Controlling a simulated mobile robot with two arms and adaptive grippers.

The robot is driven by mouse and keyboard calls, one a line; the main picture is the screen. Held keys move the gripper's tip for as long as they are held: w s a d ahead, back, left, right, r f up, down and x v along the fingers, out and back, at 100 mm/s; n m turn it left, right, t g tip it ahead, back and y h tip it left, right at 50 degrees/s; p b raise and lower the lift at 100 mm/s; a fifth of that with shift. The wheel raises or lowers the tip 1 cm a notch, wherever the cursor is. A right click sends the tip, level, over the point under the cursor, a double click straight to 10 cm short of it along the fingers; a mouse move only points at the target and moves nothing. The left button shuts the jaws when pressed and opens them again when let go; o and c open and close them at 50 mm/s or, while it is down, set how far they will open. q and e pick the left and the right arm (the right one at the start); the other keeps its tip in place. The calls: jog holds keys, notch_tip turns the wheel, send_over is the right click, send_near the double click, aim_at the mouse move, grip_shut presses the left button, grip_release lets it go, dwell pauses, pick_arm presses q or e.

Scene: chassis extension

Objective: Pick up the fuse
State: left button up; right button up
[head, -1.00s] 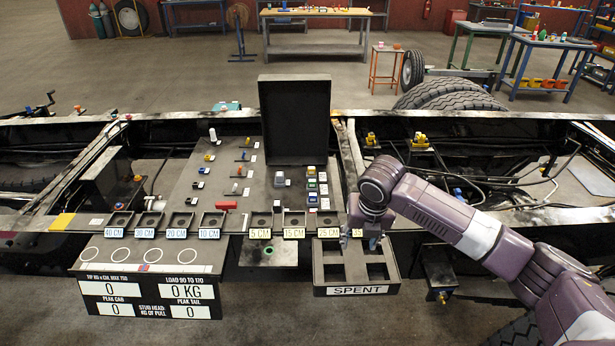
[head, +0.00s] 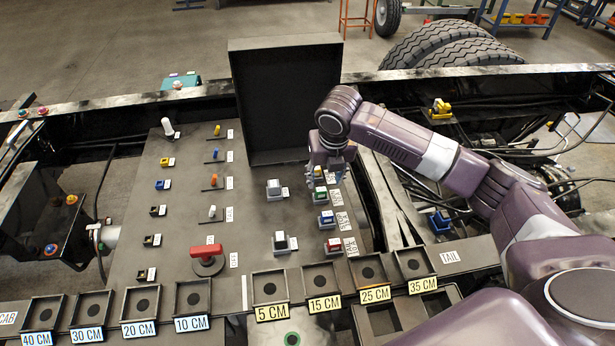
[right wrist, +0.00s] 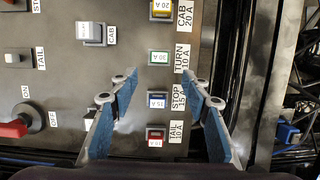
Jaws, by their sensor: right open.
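Several small square fuses sit in a column on the grey panel. The green (head: 320,196), blue (head: 327,218) and red (head: 333,246) ones also show in the head view. My right gripper (head: 329,172) is open and empty above the column's far end. In its wrist view the fingertips (right wrist: 161,84) appear either side of the column; their height is unclear. My left gripper is out of view.
A tall black lid (head: 285,100) stands behind the panel. A red rotary switch (head: 207,255) and grey relay blocks (head: 284,241) stand left of the fuses. Labelled trays (head: 270,312) line the front edge. Black chassis rails (head: 410,72) border the panel.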

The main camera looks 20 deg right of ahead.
aim_at(321, 189)
jog(key=p+x, duration=0.1)
jog(key=x, duration=0.2)
jog(key=shift+w, duration=0.15)
jog(key=x, duration=0.2)
jog(key=p+x, duration=0.1)
jog(key=x, duration=0.1)
jog(key=shift+w, duration=0.45)
jog(key=shift+f, duration=0.2)
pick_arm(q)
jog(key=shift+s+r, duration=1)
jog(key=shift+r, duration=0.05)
pick_arm(e)
jog(key=c, duration=1)
jog(key=shift+o, duration=0.2)
jog(key=shift+d+r, duration=0.1)
jog(key=shift+r, duration=0.05)
